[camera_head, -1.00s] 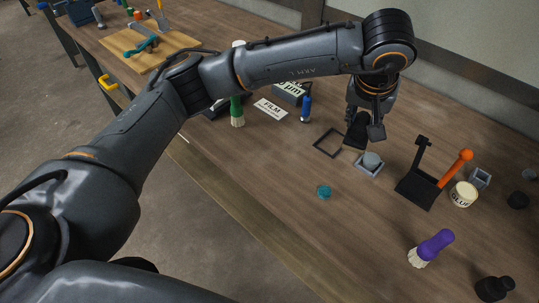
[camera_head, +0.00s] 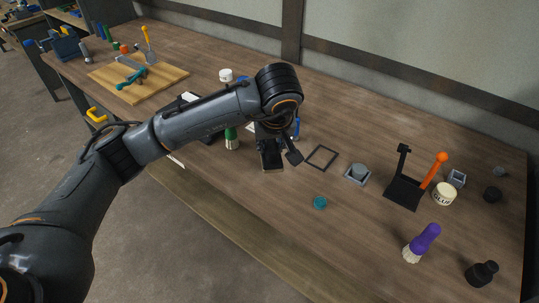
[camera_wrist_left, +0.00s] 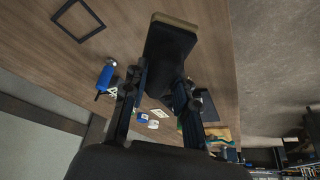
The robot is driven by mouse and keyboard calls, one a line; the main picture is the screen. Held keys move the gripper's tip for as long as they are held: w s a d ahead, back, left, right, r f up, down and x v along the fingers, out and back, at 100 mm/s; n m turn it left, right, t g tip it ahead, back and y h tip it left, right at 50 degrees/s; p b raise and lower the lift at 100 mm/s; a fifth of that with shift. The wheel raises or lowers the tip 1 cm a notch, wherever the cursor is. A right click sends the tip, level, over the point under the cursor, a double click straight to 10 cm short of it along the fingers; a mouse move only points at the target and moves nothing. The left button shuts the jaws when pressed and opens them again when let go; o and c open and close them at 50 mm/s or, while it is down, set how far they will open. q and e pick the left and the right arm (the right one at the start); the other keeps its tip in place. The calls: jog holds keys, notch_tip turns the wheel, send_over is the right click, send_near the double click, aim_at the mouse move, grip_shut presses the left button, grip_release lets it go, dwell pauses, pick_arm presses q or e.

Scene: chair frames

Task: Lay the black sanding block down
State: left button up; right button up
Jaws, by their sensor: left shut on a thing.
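My left gripper (camera_head: 280,150) is shut on the black sanding block (camera_head: 271,158), which hangs below its fingers. In the left wrist view, the block (camera_wrist_left: 170,45) sticks out beyond the fingertips (camera_wrist_left: 160,80) and shows a tan layer along its far edge. A thin black square outline (camera_head: 335,157) lies on the bench, just right of the block. It also shows at the upper left of the left wrist view (camera_wrist_left: 62,12). The block appears to be above the wood; its exact height is hard to tell. My right gripper is not in view.
Right of the outline are a grey square tray (camera_head: 348,177), a black stand (camera_head: 402,192) with an orange-handled tool (camera_head: 434,170), and a glue tub (camera_head: 444,194). A teal disc (camera_head: 319,202) and purple brush (camera_head: 421,243) lie nearer. A green-handled brush (camera_head: 231,137) stands left.

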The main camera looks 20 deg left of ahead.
aim_at(270, 149)
pick_arm(q)
jog(key=w+f, duration=0.1)
jog(key=w+a+f, duration=0.1)
jog(key=f, duration=0.1)
jog(key=w+f, duration=0.1)
jog(key=f, duration=0.1)
jog(key=shift+w+a+p, duration=0.15)
jog(key=shift+w+p, duration=0.1)
jog(key=shift+p, duration=0.15)
notch_tip(270, 149, down, 3)
jog(key=shift+w+r+p, duration=0.1)
jog(key=shift+p, duration=0.55)
jog(key=shift+f, duration=0.25)
jog(key=shift+f, duration=0.1)
jog(key=shift+f+b, duration=0.15)
jog(key=shift+b, duration=0.15)
jog(key=o, duration=1)
